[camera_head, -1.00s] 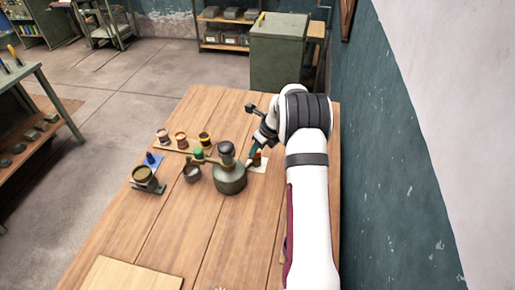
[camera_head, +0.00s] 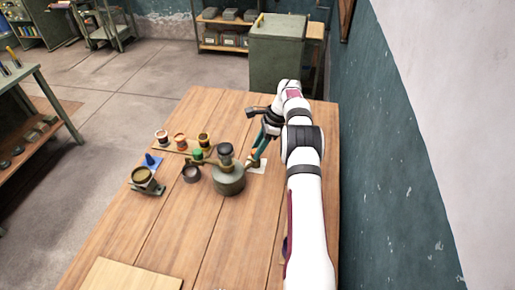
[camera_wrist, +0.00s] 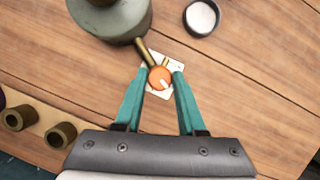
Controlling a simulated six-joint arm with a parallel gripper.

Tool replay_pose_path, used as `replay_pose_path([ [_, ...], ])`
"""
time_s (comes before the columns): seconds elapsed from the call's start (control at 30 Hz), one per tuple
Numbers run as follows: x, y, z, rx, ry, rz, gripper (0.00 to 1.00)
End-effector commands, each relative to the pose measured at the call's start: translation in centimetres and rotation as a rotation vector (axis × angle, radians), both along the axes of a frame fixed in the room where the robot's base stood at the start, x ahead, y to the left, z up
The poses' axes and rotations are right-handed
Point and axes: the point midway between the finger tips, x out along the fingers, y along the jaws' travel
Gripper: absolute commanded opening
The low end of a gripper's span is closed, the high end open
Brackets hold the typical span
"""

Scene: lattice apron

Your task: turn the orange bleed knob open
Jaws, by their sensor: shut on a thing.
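The orange bleed knob (camera_wrist: 158,76) is round with a white mark on its face. It sits at the end of a brass pipe (camera_wrist: 146,53) that comes from the grey-green vessel (camera_wrist: 112,20). A white card (camera_wrist: 152,93) lies beneath the knob. The teal fingers of my gripper (camera_wrist: 160,80) are shut on the knob, one on each side. In the head view my gripper (camera_head: 257,150) is just right of the vessel (camera_head: 229,180), and the knob is mostly hidden by the fingers.
A cup with white contents (camera_wrist: 201,17) stands near the vessel. Several small pots (camera_head: 181,142) stand on a wooden strip at the back left. A brass-coloured bowl (camera_head: 142,175) stands on a green stand. The wooden table (camera_head: 165,240) is mostly clear in front. A teal wall is at right.

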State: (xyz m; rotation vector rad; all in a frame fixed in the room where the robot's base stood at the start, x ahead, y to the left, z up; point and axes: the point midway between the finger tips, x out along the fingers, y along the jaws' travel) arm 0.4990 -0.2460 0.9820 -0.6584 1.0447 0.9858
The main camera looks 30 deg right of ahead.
Motion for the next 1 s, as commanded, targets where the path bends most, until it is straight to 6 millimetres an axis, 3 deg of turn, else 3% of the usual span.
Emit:
replay_pose_path([
  [0.4,0.0,-0.08,-0.16,-0.001,0.002,0.172,0.0],
  [0.97,-0.05,-0.06,-0.15,0.0,0.004,0.197,0.0],
  [1.0,-0.06,-0.07,-0.16,0.0,0.004,0.197,0.44],
])
